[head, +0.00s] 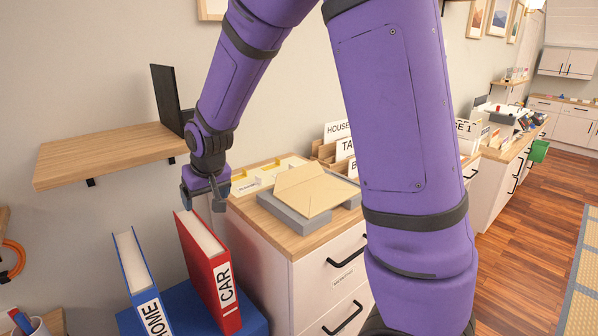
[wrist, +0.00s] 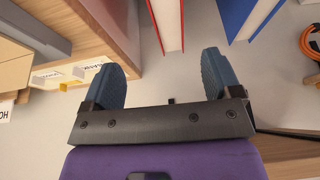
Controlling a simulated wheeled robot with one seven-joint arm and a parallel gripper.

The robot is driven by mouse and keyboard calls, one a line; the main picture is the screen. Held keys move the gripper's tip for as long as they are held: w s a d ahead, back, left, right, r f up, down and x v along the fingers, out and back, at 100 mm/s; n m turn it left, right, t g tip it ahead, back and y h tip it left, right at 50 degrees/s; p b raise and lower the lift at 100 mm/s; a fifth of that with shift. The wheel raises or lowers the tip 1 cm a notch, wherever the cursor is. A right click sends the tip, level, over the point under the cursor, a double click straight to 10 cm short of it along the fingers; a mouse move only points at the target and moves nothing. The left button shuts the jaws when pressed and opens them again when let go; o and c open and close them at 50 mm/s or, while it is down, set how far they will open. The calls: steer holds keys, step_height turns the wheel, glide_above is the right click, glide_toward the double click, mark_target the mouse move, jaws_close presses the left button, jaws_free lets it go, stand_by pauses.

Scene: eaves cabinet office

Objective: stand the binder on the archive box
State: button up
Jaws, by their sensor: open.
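A red binder (head: 210,265) labelled CAR stands on a blue box (head: 185,306), and a blue binder (head: 142,282) labelled HOME is to its left, apart from it. My gripper (head: 206,198) is open and empty, just above the upper end of the red binder. In the wrist view, the red binder (wrist: 167,22) shows beyond and between the two fingertips of my gripper (wrist: 161,72). The blue binder (wrist: 240,16) is to the right there. The pictures do not label any archive box, and the lower ends of the binders are partly cut off.
A wooden-topped cabinet (head: 300,241) stands right of the red binder, bearing a grey item (head: 299,217) with a tan board on it (head: 309,193), and file dividers. A wooden wall shelf (head: 105,156) holds a black upright item (head: 166,95) near my wrist. An orange cable (head: 14,258) hangs at left.

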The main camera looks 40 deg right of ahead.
steer(key=s+d+r, duration=0.2)
steer(key=s+r, duration=0.3)
steer(key=s, duration=0.5)
steer(key=s+d+r, duration=0.1)
steer(key=s+r, duration=0.4)
steer(key=s, duration=0.5)
steer(key=s+d+r, duration=0.2)
steer(key=s+r, duration=0.4)
steer(key=s, duration=0.4)
steer(key=shift+d+t, duration=0.3)
